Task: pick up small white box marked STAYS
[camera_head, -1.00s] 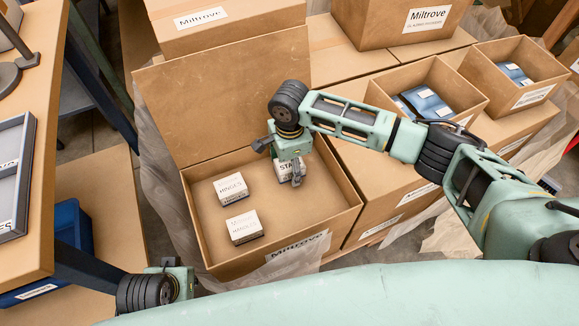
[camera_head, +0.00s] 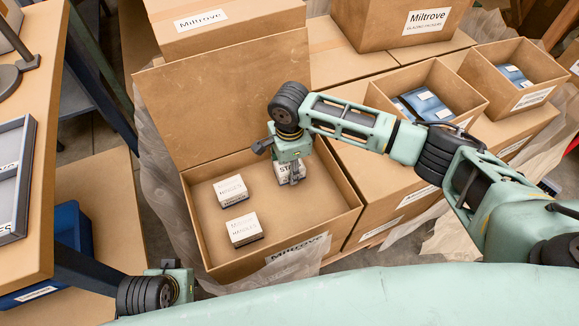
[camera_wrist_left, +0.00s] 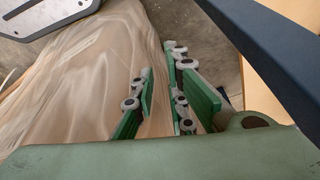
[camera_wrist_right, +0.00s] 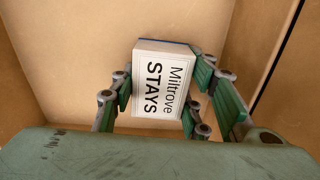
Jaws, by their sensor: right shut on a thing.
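The small white box marked STAYS (camera_wrist_right: 163,80) is between the fingers of my right gripper (camera_wrist_right: 160,92) in the right wrist view, its printed face toward the camera. My right gripper (camera_head: 291,176) is shut on it, with finger pads at two opposite sides. In the head view the STAYS box (camera_head: 283,169) is partly hidden by the gripper, inside the open carton (camera_head: 207,235) near its back right. I cannot tell whether it touches the carton floor. My left gripper (camera_wrist_left: 160,98) is empty, with a gap between its fingers, beside crumpled wrapping paper.
Two other white boxes, HINGES (camera_head: 231,190) and HANDLES (camera_head: 244,229), stand in the same carton to the left. The carton's raised flap (camera_head: 225,95) stands behind. Cartons with blue packets (camera_head: 426,103) are to the right. A workbench (camera_head: 45,130) is at the left.

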